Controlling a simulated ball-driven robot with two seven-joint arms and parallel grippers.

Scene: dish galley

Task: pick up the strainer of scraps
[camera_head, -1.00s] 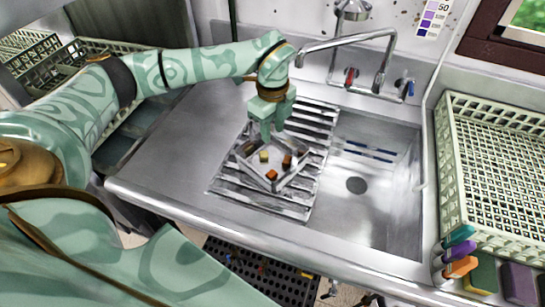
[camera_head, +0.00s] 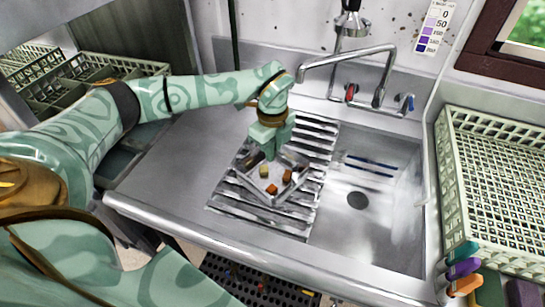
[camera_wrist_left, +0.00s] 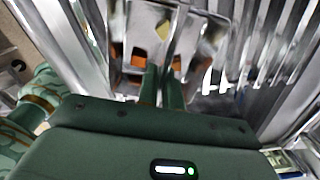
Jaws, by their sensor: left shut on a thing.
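The strainer (camera_head: 277,182) is a shallow, square, silvery tray holding several small scraps, orange, yellowish and dark brown. It sits on the slatted metal rack (camera_head: 300,212) over the left part of the sink. My left gripper (camera_head: 267,153) points down at the strainer's far side and is shut on its wall. In the left wrist view the two green fingers (camera_wrist_left: 161,88) are close together at the near edge of the strainer (camera_wrist_left: 188,35). The fingertips are partly hidden there. My right gripper is not in view.
The sink basin (camera_head: 375,215) is open and empty right of the rack. A faucet (camera_head: 345,60) arches behind it. Bare steel counter (camera_head: 185,175) lies left.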

